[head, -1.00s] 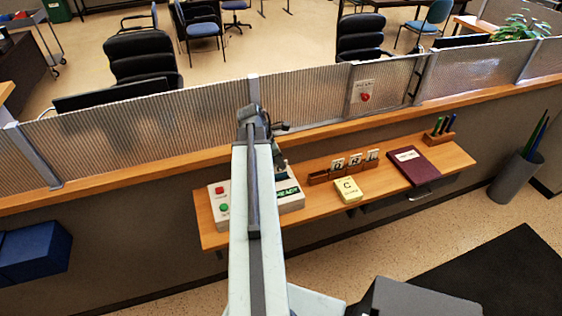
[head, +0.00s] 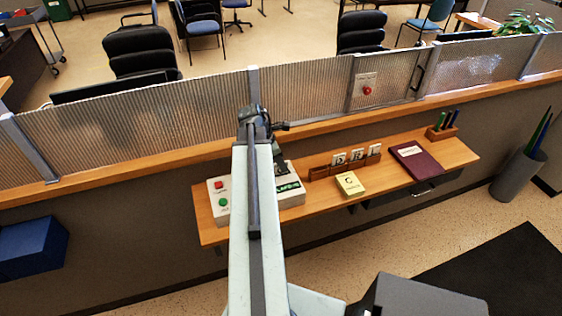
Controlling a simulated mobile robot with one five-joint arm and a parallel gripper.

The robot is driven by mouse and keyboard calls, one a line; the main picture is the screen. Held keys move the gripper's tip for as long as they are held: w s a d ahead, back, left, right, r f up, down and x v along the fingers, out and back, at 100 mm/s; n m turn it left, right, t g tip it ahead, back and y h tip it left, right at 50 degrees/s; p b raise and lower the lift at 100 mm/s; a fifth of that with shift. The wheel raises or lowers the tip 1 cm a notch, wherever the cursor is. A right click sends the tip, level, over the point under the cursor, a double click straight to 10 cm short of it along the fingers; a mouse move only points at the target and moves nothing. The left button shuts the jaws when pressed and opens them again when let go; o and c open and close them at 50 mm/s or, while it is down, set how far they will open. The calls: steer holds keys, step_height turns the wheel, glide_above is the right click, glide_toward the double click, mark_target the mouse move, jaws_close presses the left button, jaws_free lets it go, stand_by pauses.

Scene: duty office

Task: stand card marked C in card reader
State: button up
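A yellow block-like card marked C (head: 350,184) lies on the wooden shelf, right of my arm, in front of a brown rack. A white device, which may be the card reader (head: 291,195), sits on the shelf with a green label on its right part. Red and green buttons show on a white part left of my arm; my arm hides the middle, so I cannot tell if it is one unit. My gripper (head: 277,158) is at the far end of my arm, near the device's back edge and left of the card. Its fingers are too small and dark to read.
The brown rack (head: 319,173) holds several small white cards. A maroon book (head: 416,163) and a pen holder (head: 440,133) are farther right. A ribbed partition (head: 305,101) rises behind the shelf. Bare shelf shows between the card and the book.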

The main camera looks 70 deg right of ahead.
steer(key=shift+r, duration=0.1)
steer(key=p+v, duration=0.7)
steer(key=shift+r, duration=0.25)
steer(key=shift+w+a, duration=0.1)
steer(key=shift+w, duration=0.05)
